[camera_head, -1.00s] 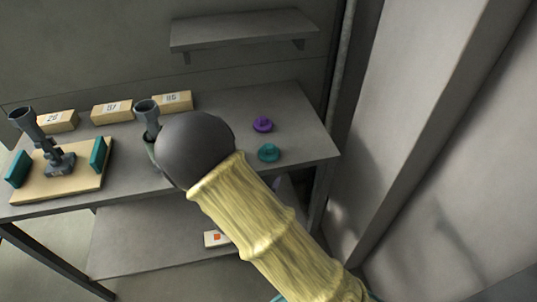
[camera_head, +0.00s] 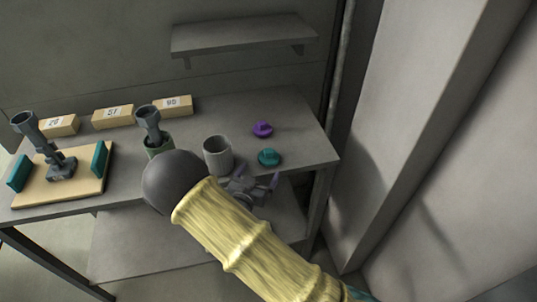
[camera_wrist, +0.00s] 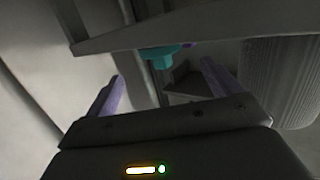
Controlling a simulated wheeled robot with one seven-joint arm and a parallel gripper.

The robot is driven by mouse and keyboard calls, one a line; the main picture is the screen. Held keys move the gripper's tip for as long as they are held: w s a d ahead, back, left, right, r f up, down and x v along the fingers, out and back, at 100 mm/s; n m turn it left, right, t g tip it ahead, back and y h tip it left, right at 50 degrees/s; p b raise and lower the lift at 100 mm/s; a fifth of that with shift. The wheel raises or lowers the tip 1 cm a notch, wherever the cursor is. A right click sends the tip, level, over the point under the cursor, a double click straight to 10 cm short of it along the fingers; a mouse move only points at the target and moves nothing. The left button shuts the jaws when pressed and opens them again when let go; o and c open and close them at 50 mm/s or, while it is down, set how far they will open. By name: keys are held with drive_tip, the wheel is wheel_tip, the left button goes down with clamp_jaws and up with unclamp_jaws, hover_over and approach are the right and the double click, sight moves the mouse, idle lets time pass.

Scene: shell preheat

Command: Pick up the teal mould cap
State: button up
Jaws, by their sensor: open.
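The teal mould cap (camera_head: 269,157) sits on the grey workbench (camera_head: 237,110) near its front right edge. In the wrist view the cap (camera_wrist: 160,54) shows beyond the fingers, roughly between them, partly cut off by the bench edge. My gripper (camera_head: 258,174) is open and empty, just in front of the bench edge and on the near side of the cap. Its two purple fingers also show in the wrist view (camera_wrist: 163,72). There is a gap between the fingers and the cap.
A purple cap (camera_head: 263,129) lies just behind the teal one. A grey cup (camera_head: 217,156) stands left of the gripper, close to it. A green holder (camera_head: 159,146) with a grey tool is further left. A wooden board (camera_head: 88,187) and several numbered blocks (camera_head: 113,116) are beyond.

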sight(267, 159)
drive_tip(key=p+x, duration=0.1)
drive_tip(key=x, duration=0.5)
drive_tip(key=shift+w, duration=0.25)
drive_tip(key=shift+p, duration=0.3)
drive_tip(key=shift+w+d, duration=0.15)
drive_tip(key=shift+w, duration=0.15)
drive_tip(key=p+x, duration=0.2)
drive_tip(key=x, duration=0.2)
drive_tip(key=shift+w, duration=0.3)
drive_tip(key=shift+c, duration=0.2)
drive_tip(key=c, duration=1)
